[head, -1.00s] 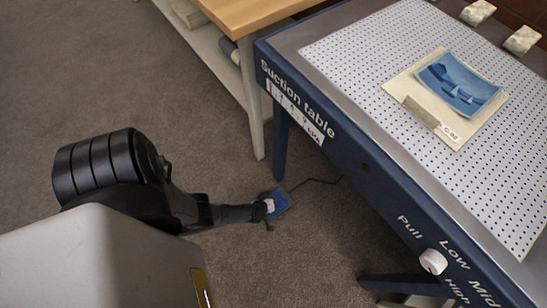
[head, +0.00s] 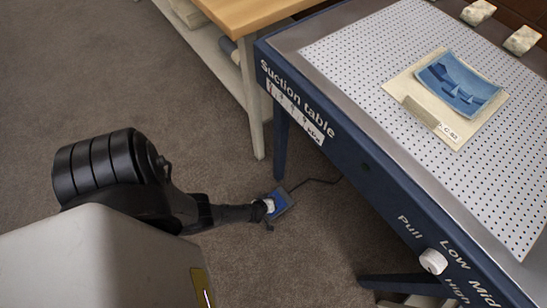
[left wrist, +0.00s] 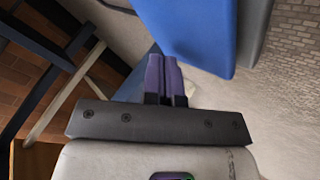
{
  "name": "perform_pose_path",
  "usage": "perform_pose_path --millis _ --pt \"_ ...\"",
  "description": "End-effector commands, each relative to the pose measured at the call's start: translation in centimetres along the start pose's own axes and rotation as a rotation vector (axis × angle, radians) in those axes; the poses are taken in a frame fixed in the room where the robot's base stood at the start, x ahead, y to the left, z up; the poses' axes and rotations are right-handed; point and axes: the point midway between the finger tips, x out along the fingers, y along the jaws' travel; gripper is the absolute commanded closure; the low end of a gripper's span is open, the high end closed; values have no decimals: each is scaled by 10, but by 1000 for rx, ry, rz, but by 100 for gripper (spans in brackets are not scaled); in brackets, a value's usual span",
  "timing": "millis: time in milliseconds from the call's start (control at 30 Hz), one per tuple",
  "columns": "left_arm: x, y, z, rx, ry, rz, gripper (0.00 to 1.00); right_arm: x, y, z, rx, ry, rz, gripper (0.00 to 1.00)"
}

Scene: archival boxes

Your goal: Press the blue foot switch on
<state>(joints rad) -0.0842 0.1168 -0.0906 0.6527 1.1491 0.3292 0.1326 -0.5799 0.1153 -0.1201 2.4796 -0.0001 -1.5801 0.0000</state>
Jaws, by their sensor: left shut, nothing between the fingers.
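The blue foot switch (head: 284,202) lies on the carpet beside the suction table, with a dark cable running from it toward the table. My left gripper (head: 264,208) reaches down to the switch's left edge with its fingers together and empty. A small white patch shows where the fingertips meet the switch. I cannot tell whether they touch or press it. In the left wrist view, the shut fingers (left wrist: 165,77) point toward a large bright blue surface (left wrist: 205,30), which looks like the switch close up. My right gripper is not in view.
The suction table (head: 330,150) stands at the right, with a blue print (head: 459,83) on its perforated top and a white knob (head: 433,261) on its front. A wooden-topped bench (head: 245,14) stands behind. Carpet is clear at the left.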

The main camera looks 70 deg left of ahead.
Motion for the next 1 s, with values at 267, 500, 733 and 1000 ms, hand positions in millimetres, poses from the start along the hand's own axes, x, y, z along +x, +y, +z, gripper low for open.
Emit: perform_pose_path --millis 267,500,733,1000 --pt "0 0 0 0 0 0 100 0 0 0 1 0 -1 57" --pt "0 0 0 0 0 0 100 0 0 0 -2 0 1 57" --pt "5 -3 3 3 -1 -1 100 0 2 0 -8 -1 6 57" --pt "6 -4 4 1 0 0 100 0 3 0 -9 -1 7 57"
